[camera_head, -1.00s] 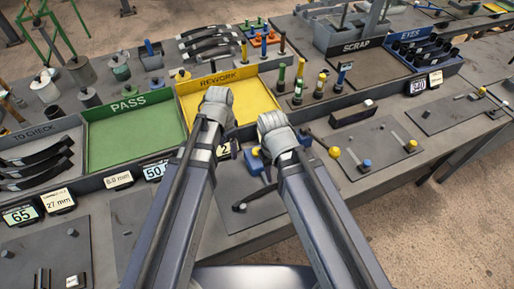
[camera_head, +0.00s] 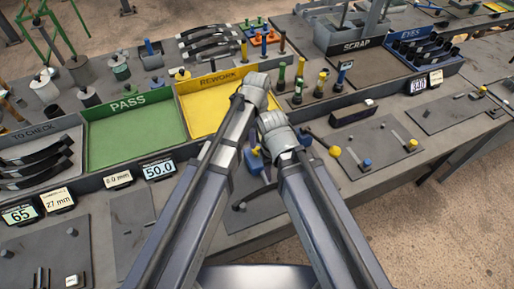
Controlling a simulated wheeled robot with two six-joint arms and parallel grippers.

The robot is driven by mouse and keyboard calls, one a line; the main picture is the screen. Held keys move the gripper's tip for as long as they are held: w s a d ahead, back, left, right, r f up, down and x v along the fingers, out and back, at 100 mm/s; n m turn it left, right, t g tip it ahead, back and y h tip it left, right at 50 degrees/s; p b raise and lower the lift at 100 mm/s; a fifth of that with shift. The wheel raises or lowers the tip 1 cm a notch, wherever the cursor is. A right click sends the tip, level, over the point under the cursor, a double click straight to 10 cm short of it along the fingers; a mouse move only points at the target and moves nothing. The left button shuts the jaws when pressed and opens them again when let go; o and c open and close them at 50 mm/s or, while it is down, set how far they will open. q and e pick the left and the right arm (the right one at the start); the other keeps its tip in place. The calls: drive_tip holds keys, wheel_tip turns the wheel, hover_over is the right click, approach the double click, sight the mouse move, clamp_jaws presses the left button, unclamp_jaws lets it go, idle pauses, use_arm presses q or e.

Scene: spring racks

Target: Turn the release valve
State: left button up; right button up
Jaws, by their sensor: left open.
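No part is marked as a release valve, and I cannot tell which one it is. A blue piece (camera_head: 253,161) with a little yellow on it shows partly between my arms; the rest is hidden behind them. My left gripper (camera_head: 259,84) is at the end of the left arm, over the right part of the yellow REWORK tray (camera_head: 193,108). It is open, but its fingers are mostly hidden by the wrist. My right gripper (camera_head: 274,122) is just below it in the picture, close beside the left forearm; its fingers are hidden.
A grey plate (camera_head: 388,158) with yellow- and blue-knobbed levers lies to the right. A green PASS tray (camera_head: 110,146) is left of REWORK. Several upright posts (camera_head: 299,82) stand behind my grippers. A display (camera_head: 158,170) reads 50.0. The bench's front edge is near.

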sight(257, 150)
use_arm(q)
drive_tip(key=shift+f+b, duration=3.7)
drive_tip(key=shift+f, duration=0.15)
drive_tip(key=shift+c, duration=0.4)
clamp_jaws()
